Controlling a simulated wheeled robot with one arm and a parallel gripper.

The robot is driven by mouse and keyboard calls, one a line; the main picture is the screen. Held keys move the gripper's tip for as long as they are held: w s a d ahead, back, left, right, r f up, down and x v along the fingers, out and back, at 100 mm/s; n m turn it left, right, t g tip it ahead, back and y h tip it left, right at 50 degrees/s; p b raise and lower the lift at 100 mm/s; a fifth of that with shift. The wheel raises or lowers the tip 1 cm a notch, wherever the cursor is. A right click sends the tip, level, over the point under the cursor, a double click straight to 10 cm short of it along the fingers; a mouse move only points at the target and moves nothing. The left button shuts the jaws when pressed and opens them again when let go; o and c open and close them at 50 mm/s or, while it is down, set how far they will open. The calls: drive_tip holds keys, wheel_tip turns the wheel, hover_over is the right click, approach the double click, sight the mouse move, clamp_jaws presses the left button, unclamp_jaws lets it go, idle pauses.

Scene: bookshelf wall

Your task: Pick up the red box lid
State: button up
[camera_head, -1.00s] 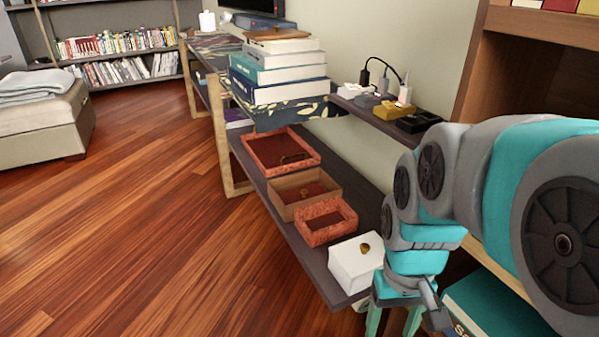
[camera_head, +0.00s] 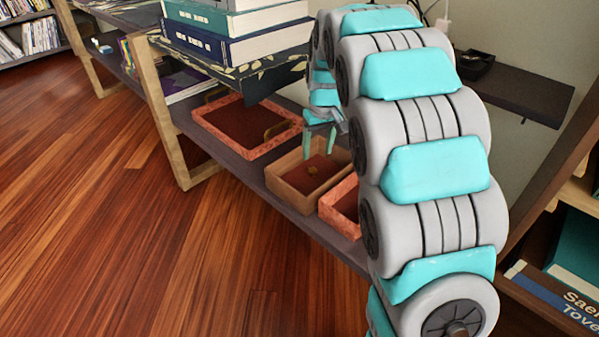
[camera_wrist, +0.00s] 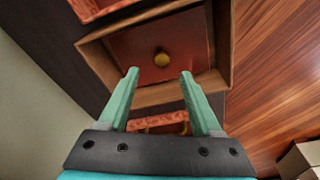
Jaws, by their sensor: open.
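A dark red lid (camera_wrist: 185,42) with a round gold knob (camera_wrist: 161,58) sits inside the rim of a light wooden box (camera_wrist: 100,62). In the head view the wooden box (camera_head: 290,187) stands on the low shelf, with the red lid (camera_head: 300,179) showing inside it. My gripper (camera_head: 319,154) points down over this box, its two teal fingers spread. In the wrist view my gripper (camera_wrist: 159,75) is open and empty, with the knob appearing just beyond and between the fingertips. I see no contact with the lid or knob.
A large red tray (camera_head: 212,122) with gold handles lies beside the wooden box, and a small red box (camera_head: 335,200) on its other side, partly behind my arm. Stacked books (camera_head: 235,45) stand on the upper shelf (camera_head: 245,72) close to my arm. Wooden floor (camera_head: 110,220) lies open at left.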

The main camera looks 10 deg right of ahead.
sight(313, 170)
drive_tip(key=shift+w+f, duration=0.3)
drive_tip(key=shift+f, duration=0.05)
drive_tip(key=f, duration=0.7)
drive_tip(key=shift+w+a+f+b, duration=0.1)
drive_tip(key=shift+w+a+b, duration=0.2)
drive_tip(key=shift+w+b, duration=0.1)
clamp_jaws()
